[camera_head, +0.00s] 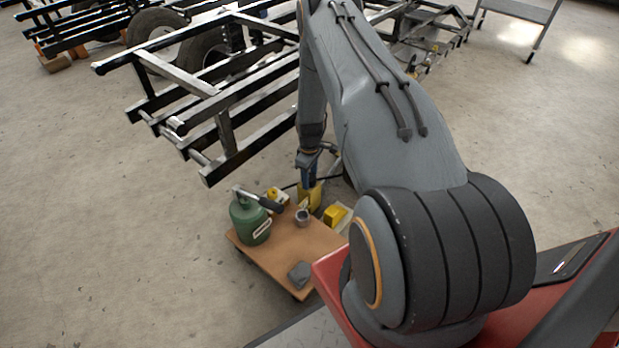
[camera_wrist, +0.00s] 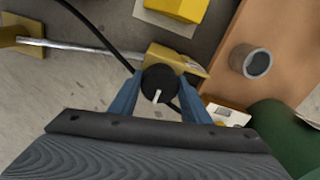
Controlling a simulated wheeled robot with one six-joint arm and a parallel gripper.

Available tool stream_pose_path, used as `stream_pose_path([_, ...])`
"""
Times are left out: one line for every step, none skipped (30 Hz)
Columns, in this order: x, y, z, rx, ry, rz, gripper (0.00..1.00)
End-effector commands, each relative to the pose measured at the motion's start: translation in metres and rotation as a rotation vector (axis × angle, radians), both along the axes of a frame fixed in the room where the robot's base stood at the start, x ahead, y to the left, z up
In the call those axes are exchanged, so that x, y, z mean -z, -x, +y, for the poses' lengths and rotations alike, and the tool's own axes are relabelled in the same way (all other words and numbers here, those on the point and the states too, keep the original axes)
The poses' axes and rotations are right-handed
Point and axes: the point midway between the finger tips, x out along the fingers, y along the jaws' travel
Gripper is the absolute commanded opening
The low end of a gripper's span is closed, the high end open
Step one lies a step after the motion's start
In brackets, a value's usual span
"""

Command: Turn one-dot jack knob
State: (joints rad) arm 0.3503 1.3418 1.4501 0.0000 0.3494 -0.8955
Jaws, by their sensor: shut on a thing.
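A black round knob (camera_wrist: 161,80) with a white line on its top sits on a yellow jack (camera_wrist: 172,58) in the wrist view. The two blue fingers of my gripper (camera_wrist: 160,84) are shut on the knob, one on each side. In the head view my gripper (camera_head: 309,170) points down over a yellow jack body (camera_head: 309,195) at the far edge of the wooden dolly. The knob cannot be made out there. I cannot see a dot marking on the jack in either view.
The wooden dolly (camera_head: 297,243) carries a green canister (camera_head: 250,222), a grey cup (camera_head: 302,217) and a grey block (camera_head: 299,275). Other yellow units (camera_head: 335,214) stand nearby. A black hose (camera_wrist: 98,33) crosses beside the knob. A black metal frame (camera_head: 225,125) stands behind.

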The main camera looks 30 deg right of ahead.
Motion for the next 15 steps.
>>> stream_pose_path([0.0003,0.002,0.0,-0.018,-0.001,0.004,0.21])
stream_pose_path([0.0003,0.002,0.0,-0.029,-0.001,0.004,0.21])
stream_pose_path([0.0003,0.002,0.0,-0.041,-0.001,0.004,0.21])
stream_pose_path([0.0004,0.002,0.0,-0.05,-0.001,0.004,0.21])
stream_pose_path([0.0004,0.0019,-0.0001,-0.058,-0.001,0.004,0.21])
stream_pose_path([0.0005,0.0021,-0.0001,-0.066,-0.001,0.004,0.21])
stream_pose_path([0.0005,0.0021,-0.0001,-0.07,-0.001,0.004,0.21])
stream_pose_path([0.0005,0.002,-0.0002,-0.075,-0.001,0.004,0.21])
stream_pose_path([0.0006,0.0021,-0.0001,-0.079,-0.001,0.004,0.21])
stream_pose_path([0.0006,0.002,-0.0002,-0.082,-0.001,0.004,0.21])
stream_pose_path([0.0006,0.0021,-0.0002,-0.084,-0.001,0.004,0.21])
stream_pose_path([0.0006,0.0021,-0.0002,-0.086,-0.001,0.004,0.21])
stream_pose_path([0.0006,0.0021,-0.0002,-0.087,-0.001,0.004,0.21])
stream_pose_path([0.0006,0.0021,-0.0002,-0.088,-0.001,0.004,0.21])
stream_pose_path([0.0006,0.0021,-0.0002,-0.088,-0.001,0.004,0.21])
